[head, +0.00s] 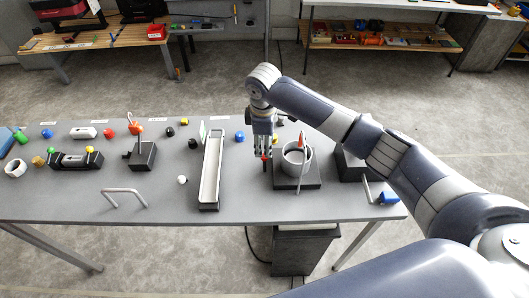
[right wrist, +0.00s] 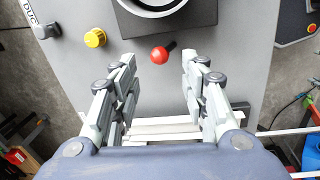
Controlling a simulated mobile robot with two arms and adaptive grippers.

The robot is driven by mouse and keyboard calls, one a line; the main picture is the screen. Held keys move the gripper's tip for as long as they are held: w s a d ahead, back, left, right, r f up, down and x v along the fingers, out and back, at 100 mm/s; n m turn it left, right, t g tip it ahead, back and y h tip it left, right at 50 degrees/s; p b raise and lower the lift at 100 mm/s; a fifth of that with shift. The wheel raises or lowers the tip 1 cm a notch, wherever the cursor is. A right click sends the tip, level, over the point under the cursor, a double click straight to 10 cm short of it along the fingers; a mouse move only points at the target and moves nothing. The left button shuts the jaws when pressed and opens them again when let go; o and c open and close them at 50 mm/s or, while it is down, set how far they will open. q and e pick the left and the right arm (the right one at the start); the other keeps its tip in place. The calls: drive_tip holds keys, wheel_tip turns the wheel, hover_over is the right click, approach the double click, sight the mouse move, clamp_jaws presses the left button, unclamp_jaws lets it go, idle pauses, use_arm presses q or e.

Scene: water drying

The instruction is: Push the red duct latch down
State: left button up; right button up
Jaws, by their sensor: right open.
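A grey round duct (head: 297,160) stands on a dark square base (head: 310,185) at the right of the table. A red piece (head: 301,141) sticks up at its rim. In the head view my right gripper (head: 263,148) points down just left of the duct. A small red knob (head: 264,157) shows at its fingertips. In the right wrist view, a red ball knob on a short dark stem (right wrist: 159,54) lies between and just beyond the open fingertips (right wrist: 157,62), close to the dark base (right wrist: 165,22); contact cannot be told. My left gripper is out of view.
A long white tray (head: 203,178) lies left of the gripper. A yellow knob (right wrist: 95,38) is near the base in the wrist view. A dark box (head: 349,166) and a blue-ended crank (head: 388,197) stand to the right. Several small coloured pieces lie farther left.

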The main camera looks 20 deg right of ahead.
sight(265, 163)
drive_tip(key=f, duration=0.4)
drive_tip(key=f+p, duration=0.1)
drive_tip(key=f, duration=0.2)
drive_tip(key=shift+w+d, duration=0.15)
drive_tip(key=shift+w, duration=0.2)
clamp_jaws()
